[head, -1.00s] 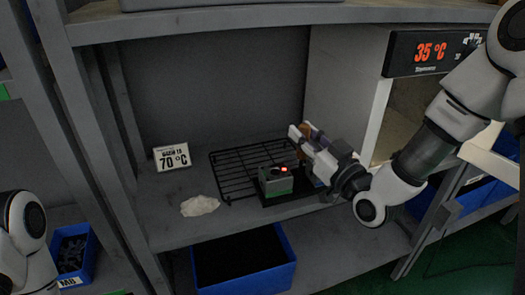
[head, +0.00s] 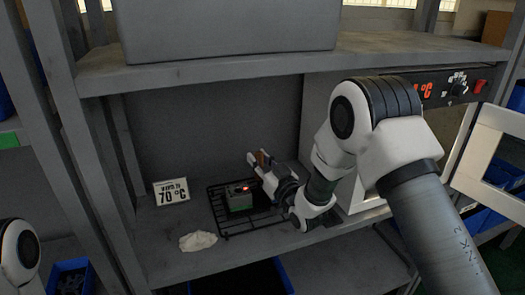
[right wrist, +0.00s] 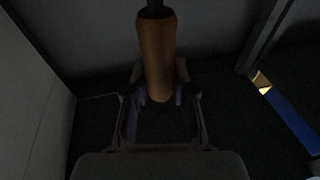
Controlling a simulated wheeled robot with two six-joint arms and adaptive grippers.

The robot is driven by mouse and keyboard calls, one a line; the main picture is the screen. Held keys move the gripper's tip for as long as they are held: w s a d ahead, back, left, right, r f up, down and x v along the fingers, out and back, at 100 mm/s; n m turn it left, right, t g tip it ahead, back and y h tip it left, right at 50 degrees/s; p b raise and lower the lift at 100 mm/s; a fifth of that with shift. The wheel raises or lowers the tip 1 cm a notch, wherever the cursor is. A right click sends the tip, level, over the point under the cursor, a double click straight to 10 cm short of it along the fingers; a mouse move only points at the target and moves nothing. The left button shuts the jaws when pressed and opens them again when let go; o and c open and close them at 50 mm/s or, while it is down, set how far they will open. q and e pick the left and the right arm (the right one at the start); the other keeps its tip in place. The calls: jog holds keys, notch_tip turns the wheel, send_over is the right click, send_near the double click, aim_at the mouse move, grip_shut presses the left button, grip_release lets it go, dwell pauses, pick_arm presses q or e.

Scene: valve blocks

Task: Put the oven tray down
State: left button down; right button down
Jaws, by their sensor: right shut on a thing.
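The oven tray (head: 262,201) is a dark, flat plate at the wire rack (head: 220,229), partly hidden by my right arm. A grey-green block (head: 239,199) with a small red light stands upright on it. My right gripper (head: 258,163) is shut on the tray's brown handle, at the right of the block. In the right wrist view the brown handle (right wrist: 156,50) stands between the fingers (right wrist: 159,88). I cannot tell whether the tray touches the rack. My left arm shows at the lower left edge, but its gripper is out of view.
A 70 °C sign (head: 171,192) and a crumpled pale cloth (head: 198,241) lie left of the rack. The oven (head: 340,185) stands at the right, its door (head: 495,160) open. An upper shelf (head: 200,66) hangs above. Blue bins (head: 270,275) are below.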

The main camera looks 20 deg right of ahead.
jog(key=shift+f, duration=0.1)
jog(key=c, duration=1)
grip_release()
jog(key=shift+s+f, duration=0.1)
jog(key=shift+f, duration=0.05)
jog(key=shift+o, duration=0.2)
jog(key=b+v, duration=0.2)
jog(key=v, duration=1)
